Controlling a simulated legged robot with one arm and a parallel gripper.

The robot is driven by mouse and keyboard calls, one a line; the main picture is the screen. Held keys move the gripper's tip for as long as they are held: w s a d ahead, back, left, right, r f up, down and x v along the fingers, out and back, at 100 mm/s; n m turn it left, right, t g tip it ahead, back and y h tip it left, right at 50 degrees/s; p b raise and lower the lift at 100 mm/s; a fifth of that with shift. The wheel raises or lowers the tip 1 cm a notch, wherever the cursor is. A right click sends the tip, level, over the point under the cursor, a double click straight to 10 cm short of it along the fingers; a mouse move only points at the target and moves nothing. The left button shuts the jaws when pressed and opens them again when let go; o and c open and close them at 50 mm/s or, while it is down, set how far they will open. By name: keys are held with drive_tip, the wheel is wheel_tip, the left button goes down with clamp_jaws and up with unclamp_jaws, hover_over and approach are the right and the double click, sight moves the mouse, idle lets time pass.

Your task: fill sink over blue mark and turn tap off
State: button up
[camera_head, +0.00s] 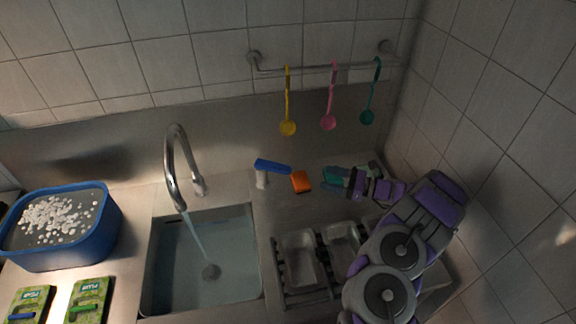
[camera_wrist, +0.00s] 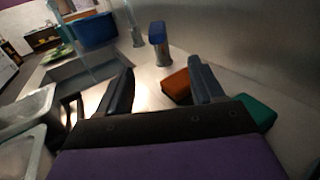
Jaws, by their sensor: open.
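The sink (camera_head: 158,285) has water in it, and a stream (camera_head: 195,235) falls from the curved metal spout (camera_head: 172,165). A dark drain (camera_head: 211,271) shows through the water. I cannot make out a blue mark on the sink walls. The tap lever (camera_head: 272,166) is blue on a metal base, right of the sink; it also shows ahead in the wrist view (camera_wrist: 157,32). My gripper (camera_head: 352,182) is open and empty, right of the lever and apart from it. In the wrist view its fingers (camera_wrist: 162,72) point toward the lever.
An orange sponge (camera_head: 301,181) lies between my gripper and the lever; a green sponge (camera_wrist: 258,112) lies beside my gripper. A dish rack (camera_head: 280,268) stands right of the sink. A blue tub (camera_head: 60,255) is left. Ladles (camera_head: 288,128) hang on a rail (camera_head: 310,69).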

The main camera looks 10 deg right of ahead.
sight(279, 166)
drive_tip(key=b+x, duration=0.1)
drive_tip(key=x, duration=0.5)
drive_tip(key=b+x, duration=0.1)
drive_tip(key=x, duration=0.5)
drive_tip(key=s+b+x, duration=0.1)
drive_tip(key=x, duration=0.5)
drive_tip(key=shift+w+a, duration=0.25)
drive_tip(key=shift+a, duration=0.35)
drive_tip(key=shift+d, duration=0.65)
drive_tip(key=shift+c, duration=0.8)
drive_tip(key=shift+a+r, duration=0.1)
drive_tip(key=shift+a, duration=0.3)
drive_tip(key=c, duration=0.6)
drive_tip(key=shift+d, duration=0.1)
clamp_jaws()
